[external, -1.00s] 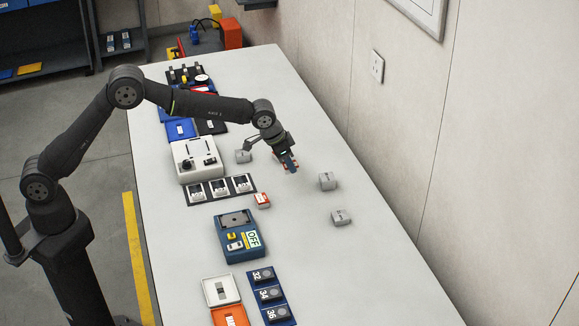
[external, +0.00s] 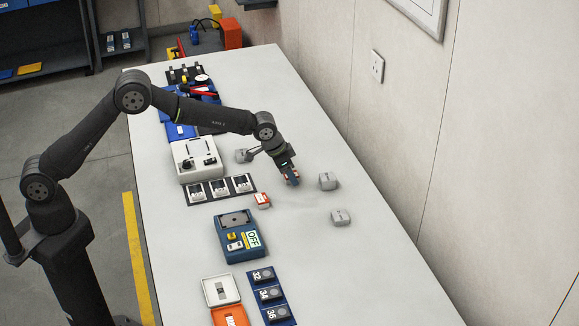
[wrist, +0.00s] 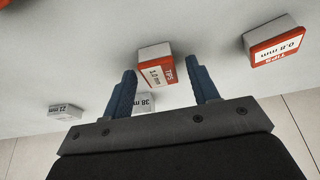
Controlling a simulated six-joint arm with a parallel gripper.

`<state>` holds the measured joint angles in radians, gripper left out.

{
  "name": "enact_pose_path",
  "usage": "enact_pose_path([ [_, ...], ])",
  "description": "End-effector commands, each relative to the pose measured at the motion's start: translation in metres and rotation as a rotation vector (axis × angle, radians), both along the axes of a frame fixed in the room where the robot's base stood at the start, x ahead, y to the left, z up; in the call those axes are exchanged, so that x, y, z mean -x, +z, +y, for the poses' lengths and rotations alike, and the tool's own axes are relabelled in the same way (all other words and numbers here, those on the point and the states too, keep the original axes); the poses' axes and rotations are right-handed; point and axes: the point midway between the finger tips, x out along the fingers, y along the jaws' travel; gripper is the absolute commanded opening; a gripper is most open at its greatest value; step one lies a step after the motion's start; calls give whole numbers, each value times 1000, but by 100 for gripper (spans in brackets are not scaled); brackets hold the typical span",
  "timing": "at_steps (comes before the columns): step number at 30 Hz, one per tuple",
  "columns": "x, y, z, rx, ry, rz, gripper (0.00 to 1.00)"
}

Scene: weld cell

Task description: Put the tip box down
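The tip box (wrist: 156,66), white and orange-red with a label reading 1.0 mm TIPS, is at my fingertips in the wrist view. My gripper (wrist: 163,75) has its two blue fingers apart, one on each side of the box. A gap shows between the box and the right finger; the left finger is very near the box. In the external view the box (external: 292,179) is partly hidden under my gripper (external: 288,173), low over or on the white table. Whether its base touches the table is hard to tell.
A second tip box, labelled 0.8 mm (wrist: 276,42), stands nearby and also shows externally (external: 262,200). Grey blocks stand to the right (external: 328,181), (external: 341,217) and to the left (external: 243,156). A blue device (external: 238,238) reads OFF. The table's right side is mostly clear.

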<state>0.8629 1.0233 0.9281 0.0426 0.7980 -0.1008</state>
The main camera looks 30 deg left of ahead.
Motion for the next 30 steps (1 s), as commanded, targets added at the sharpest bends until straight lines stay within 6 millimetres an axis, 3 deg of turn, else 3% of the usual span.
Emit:
enact_pose_path([
  [11, 1, 10, 1, 1, 0, -1, 54],
  [24, 24, 87, 24, 3, 0, -1, 54],
  [30, 31, 109, 31, 1, 0, -1, 54],
])
